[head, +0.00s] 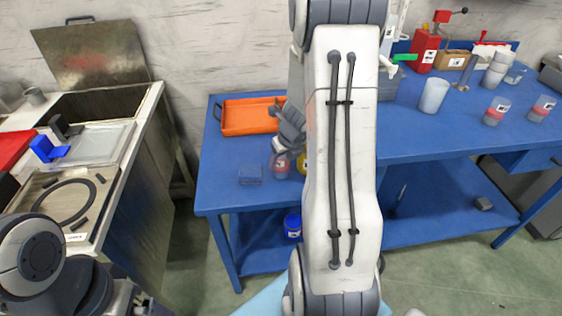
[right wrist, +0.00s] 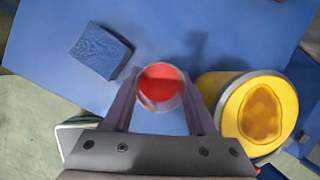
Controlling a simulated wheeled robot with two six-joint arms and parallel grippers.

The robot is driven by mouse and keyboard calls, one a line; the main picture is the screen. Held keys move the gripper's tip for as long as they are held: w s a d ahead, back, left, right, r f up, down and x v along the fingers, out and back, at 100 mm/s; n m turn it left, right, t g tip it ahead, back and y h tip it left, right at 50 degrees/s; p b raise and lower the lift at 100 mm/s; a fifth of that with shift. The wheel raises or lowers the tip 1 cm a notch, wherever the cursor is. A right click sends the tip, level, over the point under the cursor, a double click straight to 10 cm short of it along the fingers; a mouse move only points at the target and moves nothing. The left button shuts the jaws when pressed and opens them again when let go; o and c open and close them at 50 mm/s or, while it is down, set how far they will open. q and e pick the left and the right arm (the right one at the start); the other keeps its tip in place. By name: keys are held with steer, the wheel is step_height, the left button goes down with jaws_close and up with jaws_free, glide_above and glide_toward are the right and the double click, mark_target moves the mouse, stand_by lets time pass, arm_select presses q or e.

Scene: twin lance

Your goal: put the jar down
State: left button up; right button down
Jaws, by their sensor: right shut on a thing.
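A small clear jar with red contents (right wrist: 160,86) sits between the fingers of my right gripper (right wrist: 160,100) in the right wrist view. The gripper is shut on it. In the head view the jar (head: 280,166) shows below the right gripper (head: 284,146), over the front left part of the blue table (head: 226,186), partly hidden by my arm. I cannot tell whether its base touches the table. My left arm shows at the lower left, but its gripper is out of view.
A yellow container (right wrist: 232,112) stands close to the right of the jar in the right wrist view. A dark blue block (head: 250,174) lies to its left. An orange tray (head: 250,117) is behind. Other jars (head: 496,111) stand at the right. The table's front edge is near.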

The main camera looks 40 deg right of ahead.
steer(key=shift+f, duration=0.15)
steer(key=shift+c, duration=2.4)
jaws_free()
